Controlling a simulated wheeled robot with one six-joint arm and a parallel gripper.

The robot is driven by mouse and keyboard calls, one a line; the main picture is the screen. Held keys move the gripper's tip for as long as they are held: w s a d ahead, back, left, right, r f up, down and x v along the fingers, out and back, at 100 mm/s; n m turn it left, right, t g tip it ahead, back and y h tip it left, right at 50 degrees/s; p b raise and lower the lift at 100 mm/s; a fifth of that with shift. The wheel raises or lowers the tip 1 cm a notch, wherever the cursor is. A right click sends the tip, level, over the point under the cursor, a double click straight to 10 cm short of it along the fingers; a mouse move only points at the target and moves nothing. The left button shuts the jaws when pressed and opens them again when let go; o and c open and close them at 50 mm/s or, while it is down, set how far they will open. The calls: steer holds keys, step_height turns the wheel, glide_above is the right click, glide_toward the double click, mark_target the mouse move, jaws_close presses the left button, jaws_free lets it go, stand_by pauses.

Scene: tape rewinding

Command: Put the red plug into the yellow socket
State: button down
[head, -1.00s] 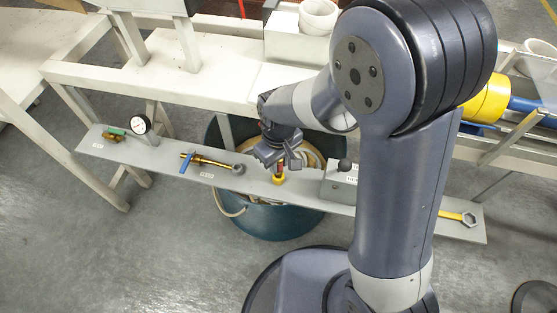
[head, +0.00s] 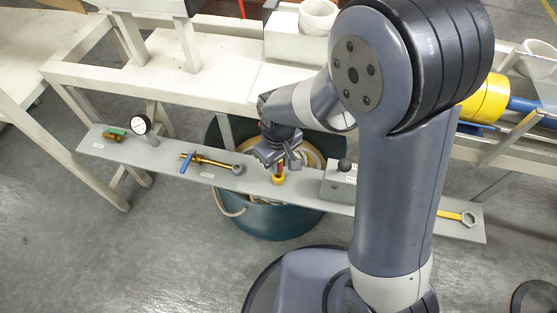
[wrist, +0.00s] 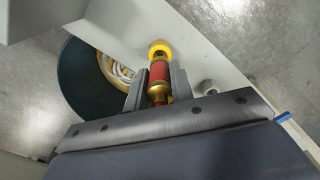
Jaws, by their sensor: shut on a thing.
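The red plug (wrist: 159,72), a red cylinder with brass ends, is between the two fingers of my gripper (wrist: 157,84) in the wrist view. My gripper is shut on it. The yellow socket (wrist: 160,46) is a yellow ring just beyond the plug's far end, and the brass tip overlaps its opening. I cannot tell how deep the tip sits. In the head view the yellow socket (head: 278,180) stands on the grey shelf, with the red plug (head: 280,167) right above it and my gripper (head: 281,160) over both. My fingers partly hide the plug.
The narrow grey shelf (head: 180,158) also holds a gauge (head: 141,124), a brass fitting (head: 113,134), a blue-handled brass valve (head: 207,161), a grey box with a black knob (head: 340,183) and a yellow wrench (head: 457,216). A teal bin (head: 270,222) stands beneath.

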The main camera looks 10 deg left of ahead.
steer(key=shift+f+b, duration=1)
steer(key=shift+f, duration=0.35)
stand_by(0.4)
steer(key=c, duration=1.1)
jaws_free()
steer(key=shift+c, duration=0.2)
steer(key=shift+r, duration=0.1)
step_height(320, 180, up, 11)
steer(key=p, duration=0.3)
step_height(320, 180, down, 11)
steer(key=b, duration=0.3)
steer(key=shift+r+p, duration=0.35)
